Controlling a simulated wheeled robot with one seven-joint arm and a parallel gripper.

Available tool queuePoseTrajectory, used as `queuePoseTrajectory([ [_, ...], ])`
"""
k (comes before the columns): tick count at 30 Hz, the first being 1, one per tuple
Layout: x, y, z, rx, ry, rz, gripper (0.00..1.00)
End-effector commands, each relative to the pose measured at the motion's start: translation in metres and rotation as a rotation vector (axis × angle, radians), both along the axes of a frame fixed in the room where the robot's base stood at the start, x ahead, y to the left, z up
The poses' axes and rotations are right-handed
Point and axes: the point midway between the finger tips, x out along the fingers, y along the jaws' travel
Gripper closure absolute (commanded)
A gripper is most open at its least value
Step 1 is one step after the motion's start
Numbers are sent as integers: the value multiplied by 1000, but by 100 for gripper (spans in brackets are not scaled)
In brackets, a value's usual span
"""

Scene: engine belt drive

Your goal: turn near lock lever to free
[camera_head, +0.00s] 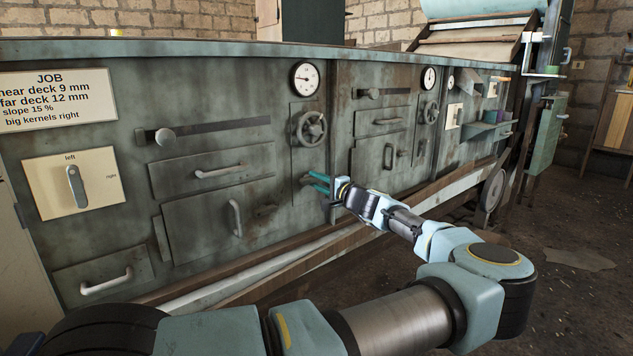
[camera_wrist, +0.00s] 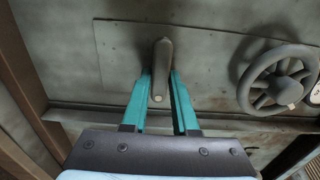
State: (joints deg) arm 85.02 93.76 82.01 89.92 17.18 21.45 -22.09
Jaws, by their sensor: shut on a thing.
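The near lock lever (camera_wrist: 163,55) is a short, worn grey-brown bar on the machine's metal panel, below the near handwheel (camera_head: 310,128). In the wrist view it stands lengthwise between my gripper's teal fingers (camera_wrist: 160,80). The fingers are closed on the lever's sides near its lower end in that view. In the head view my gripper (camera_head: 318,183) reaches the panel under the handwheel. There the fingers largely hide the lever, so its angle is hard to read.
The handwheel also shows close beside the lever in the wrist view (camera_wrist: 278,78). A long rail (camera_head: 265,282) runs along the machine's foot. Open floor (camera_head: 560,300) lies to the right.

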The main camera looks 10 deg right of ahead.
Motion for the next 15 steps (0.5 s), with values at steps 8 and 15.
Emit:
queuePoseTrajectory([
  [8,0,-1,-1,0,1,-3,54],
  [15,0,-1,0,-1,0,-1,45],
])
